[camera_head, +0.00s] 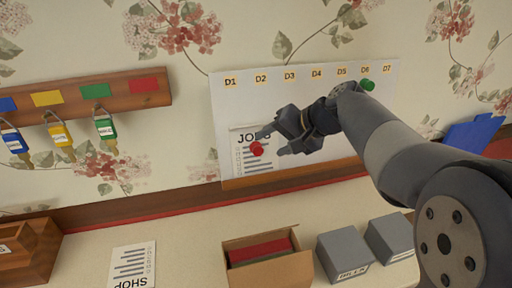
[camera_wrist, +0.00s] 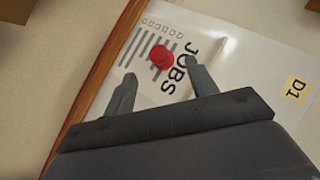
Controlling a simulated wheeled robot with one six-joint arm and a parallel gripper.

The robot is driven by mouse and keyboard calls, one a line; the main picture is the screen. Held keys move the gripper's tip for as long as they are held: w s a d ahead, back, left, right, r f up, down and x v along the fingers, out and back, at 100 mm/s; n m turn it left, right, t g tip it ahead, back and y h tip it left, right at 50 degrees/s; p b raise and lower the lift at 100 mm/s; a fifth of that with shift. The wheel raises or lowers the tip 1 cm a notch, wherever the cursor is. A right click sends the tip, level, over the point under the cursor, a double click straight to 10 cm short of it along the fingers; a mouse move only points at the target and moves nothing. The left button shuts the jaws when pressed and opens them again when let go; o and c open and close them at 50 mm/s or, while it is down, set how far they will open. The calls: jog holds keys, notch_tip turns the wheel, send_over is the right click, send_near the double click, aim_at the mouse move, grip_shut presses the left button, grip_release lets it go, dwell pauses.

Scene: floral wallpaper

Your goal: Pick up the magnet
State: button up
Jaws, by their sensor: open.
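A red magnet (camera_head: 256,148) sits on the JOBS sheet (camera_head: 243,164) on the white board under the D1 label. The red magnet (camera_wrist: 162,57) also shows in the wrist view, on the JOBS sheet (camera_wrist: 142,32), ahead of and between my fingers. My gripper (camera_head: 270,142) is open and close to the magnet. In the wrist view my gripper (camera_wrist: 160,82) has its two fingers spread, with nothing between their tips. I cannot tell the exact gap to the magnet. A green magnet (camera_head: 367,85) sits on the board near D6, just behind my arm.
The white board (camera_head: 222,98) carries labels D1 to D7. Below it stand an open box (camera_head: 268,272) with a red item and two grey boxes (camera_head: 343,256). A SHOP sheet (camera_head: 133,264) lies on the counter. Coloured padlocks (camera_head: 60,133) hang from a wooden rack (camera_head: 120,92) at left.

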aim_at(260, 149)
jog(key=shift+p+x, duration=0.5)
jog(key=shift+x, duration=2.2)
jog(key=shift+s, duration=0.1)
jog(key=shift+c, duration=0.4)
jog(key=shift+r, duration=0.1)
jog(key=c, duration=1)
